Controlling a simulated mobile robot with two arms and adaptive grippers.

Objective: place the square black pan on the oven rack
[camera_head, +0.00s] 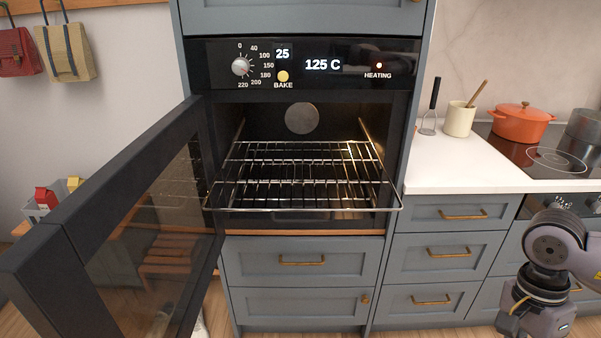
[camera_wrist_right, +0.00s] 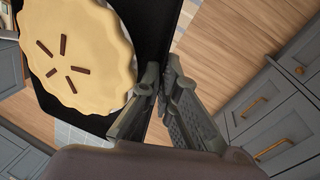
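The square black pan (camera_wrist_right: 153,32) is in the right wrist view, with a pale, crimped-edge pie (camera_wrist_right: 75,48) in it. My right gripper (camera_wrist_right: 162,90) is closed on the pan's edge beside the pie. Part of the pan is cut off by the picture's edge. In the head view the oven rack (camera_head: 300,209) is a wire grid, sticking out of the open oven (camera_head: 302,118). The visible rack is bare. My right arm shows at the lower right of the head view, but its gripper and the pan are out of that view. My left gripper is in neither view.
The oven door (camera_head: 110,200) stands open to the left. The oven panel (camera_head: 300,64) reads 125 C and HEATING. Grey drawers (camera_head: 302,261) lie below the oven.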

